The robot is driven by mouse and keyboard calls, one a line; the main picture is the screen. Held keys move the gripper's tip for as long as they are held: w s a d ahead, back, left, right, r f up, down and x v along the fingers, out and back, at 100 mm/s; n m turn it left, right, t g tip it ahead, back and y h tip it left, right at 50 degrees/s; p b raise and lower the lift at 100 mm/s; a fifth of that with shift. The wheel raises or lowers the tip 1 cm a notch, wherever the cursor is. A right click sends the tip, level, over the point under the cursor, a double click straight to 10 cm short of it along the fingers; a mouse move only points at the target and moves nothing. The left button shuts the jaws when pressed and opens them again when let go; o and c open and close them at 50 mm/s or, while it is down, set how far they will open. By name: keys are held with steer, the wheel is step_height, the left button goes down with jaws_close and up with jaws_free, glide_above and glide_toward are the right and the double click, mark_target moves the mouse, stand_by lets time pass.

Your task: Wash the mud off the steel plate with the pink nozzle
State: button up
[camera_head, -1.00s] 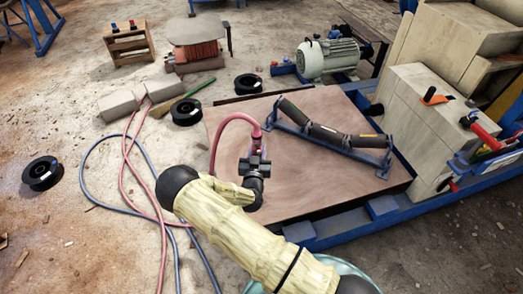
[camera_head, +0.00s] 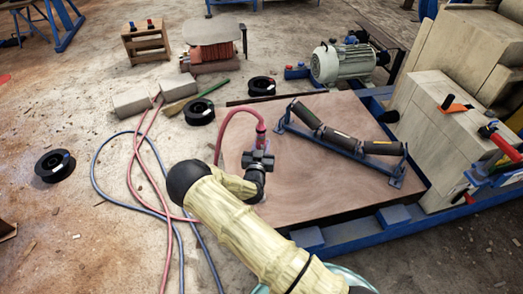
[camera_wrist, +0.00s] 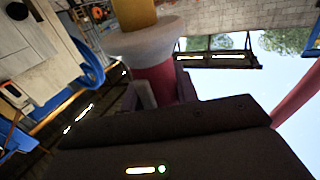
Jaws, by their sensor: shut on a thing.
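The steel plate (camera_head: 320,205) lies flat at the centre right of the head view, covered in a brown film that looks like mud, with faint swirls. My gripper (camera_head: 259,158) is over the plate's left part. It is shut on the pink nozzle (camera_head: 261,137), which stands roughly upright in it, with a pink hose looping off to the left. In the wrist view the nozzle (camera_wrist: 155,85) shows as a pink-red body with a pale collar and a yellow part above. No water is visible. The gap between nozzle and plate is unclear.
A roller frame (camera_head: 345,143) lies across the plate's back right. A blue-framed machine with pale blocks (camera_head: 440,125) borders the right. Red and blue hoses (camera_head: 145,180), black spools (camera_head: 200,111) and grey blocks (camera_head: 131,102) lie on the floor at left. A motor (camera_head: 340,63) stands behind.

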steer(key=shift+w, duration=0.5)
steer(key=shift+w+a+r+b, duration=0.1)
steer(key=shift+w+a+b, duration=0.1)
steer(key=shift+w+b, duration=0.55)
steer(key=shift+w+a+f+b, duration=0.15)
steer(key=shift+w+b, duration=0.25)
steer(key=shift+w, duration=0.5)
steer(key=shift+w+a+r+b, duration=0.2)
steer(key=shift+w+b, duration=0.4)
steer(key=shift+w, duration=0.25)
